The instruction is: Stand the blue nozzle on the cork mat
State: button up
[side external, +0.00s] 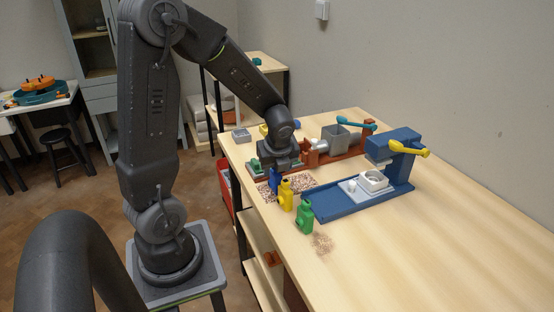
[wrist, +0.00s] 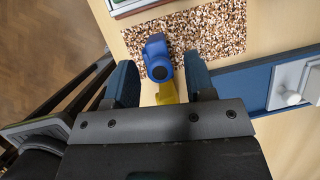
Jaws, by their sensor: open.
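The blue nozzle (side external: 274,181) looks upright at the speckled cork mat (side external: 303,181). In the wrist view the blue nozzle (wrist: 156,50) overlaps the near edge of the cork mat (wrist: 215,32), its round dark end facing the camera; I cannot tell exactly where its base rests. My gripper (wrist: 160,82) is open, one finger on each side of the nozzle's near end, with a gap showing at both sides. In the side view my gripper (side external: 275,168) is low over the table, just behind the nozzle, its fingertips hard to make out.
A yellow nozzle (side external: 286,195) stands close beside the blue one, and it shows between my fingers (wrist: 168,93). A green nozzle (side external: 305,217) stands nearer the front. A blue press (side external: 345,201) and a red-brown press (side external: 318,154) flank the mat. The table's right side is clear.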

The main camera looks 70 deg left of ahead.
jog(key=v, duration=1.2)
jog(key=s+d+r+n+t+h, duration=0.2)
jog(key=s+d+n, duration=0.2)
jog(key=d+n, duration=0.3)
jog(key=s+d+r+n+t+h, duration=0.2)
jog(key=s+d+n, duration=0.2)
jog(key=d+n, duration=0.3)
jog(key=n, duration=0.5)
jog(key=shift+s+d, duration=0.35)
jog(key=shift+d, duration=0.05)
